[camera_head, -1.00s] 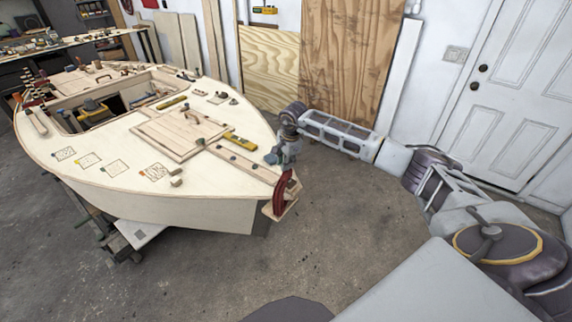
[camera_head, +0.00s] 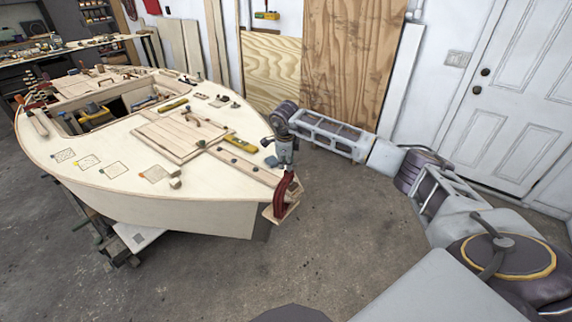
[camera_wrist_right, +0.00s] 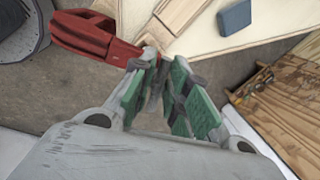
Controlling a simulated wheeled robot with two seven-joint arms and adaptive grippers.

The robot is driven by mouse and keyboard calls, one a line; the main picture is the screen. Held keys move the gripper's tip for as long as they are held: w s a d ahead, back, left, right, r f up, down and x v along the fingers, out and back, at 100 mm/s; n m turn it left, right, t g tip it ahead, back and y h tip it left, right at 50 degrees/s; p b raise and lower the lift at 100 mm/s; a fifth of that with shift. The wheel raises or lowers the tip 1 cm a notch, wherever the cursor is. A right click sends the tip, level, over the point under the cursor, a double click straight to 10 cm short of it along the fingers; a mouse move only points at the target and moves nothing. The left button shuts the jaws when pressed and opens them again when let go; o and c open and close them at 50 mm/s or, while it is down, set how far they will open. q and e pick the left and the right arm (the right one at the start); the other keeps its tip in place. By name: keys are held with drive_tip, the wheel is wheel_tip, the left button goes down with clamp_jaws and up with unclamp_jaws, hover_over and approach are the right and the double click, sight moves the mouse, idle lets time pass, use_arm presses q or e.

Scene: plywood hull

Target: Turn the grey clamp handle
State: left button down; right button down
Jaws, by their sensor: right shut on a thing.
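A red clamp (camera_head: 284,194) is fixed at the pointed end of the plywood hull (camera_head: 190,214), with its body upright in the head view. My right gripper (camera_head: 289,171) points down at the top of this clamp. In the right wrist view the red clamp (camera_wrist_right: 95,36) lies at upper left, beyond the fingers. My right gripper (camera_wrist_right: 160,84) is shut there on the thin grey clamp handle (camera_wrist_right: 154,88), between its green pads. The pads and fingers hide most of the handle. My left gripper is not in view.
A small blue block (camera_wrist_right: 234,17) lies on the deck near the clamp, apart from the fingers. A yellow level (camera_head: 243,144) and a wooden hatch (camera_head: 170,138) are farther back on the hull. Open concrete floor (camera_head: 330,230) lies right of the bow.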

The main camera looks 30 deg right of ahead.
drive_tip(key=shift+w+d+m, duration=0.1)
drive_tip(key=shift+m, duration=0.7)
drive_tip(key=m, duration=0.2)
drive_tip(key=m+g+h, duration=0.1)
drive_tip(key=m, duration=0.1)
drive_tip(key=shift+w+d+m+b, duration=0.2)
drive_tip(key=shift+m+b, duration=0.1)
drive_tip(key=shift+m, duration=0.1)
drive_tip(key=m, duration=0.4)
drive_tip(key=m+g, duration=0.1)
drive_tip(key=shift+d+m, duration=0.3)
drive_tip(key=shift+m, duration=0.1)
drive_tip(key=m, duration=0.2)
drive_tip(key=m+g+p, duration=0.1)
drive_tip(key=m, duration=0.1)
drive_tip(key=shift+d+r, duration=0.1)
drive_tip(key=shift+d, duration=0.1)
drive_tip(key=shift+d+m, duration=0.1)
drive_tip(key=shift+m, duration=0.8)
drive_tip(key=shift+d+m+g+y+p, duration=0.1)
drive_tip(key=shift+m+g+y+p, duration=0.3)
drive_tip(key=shift+m, duration=0.6)
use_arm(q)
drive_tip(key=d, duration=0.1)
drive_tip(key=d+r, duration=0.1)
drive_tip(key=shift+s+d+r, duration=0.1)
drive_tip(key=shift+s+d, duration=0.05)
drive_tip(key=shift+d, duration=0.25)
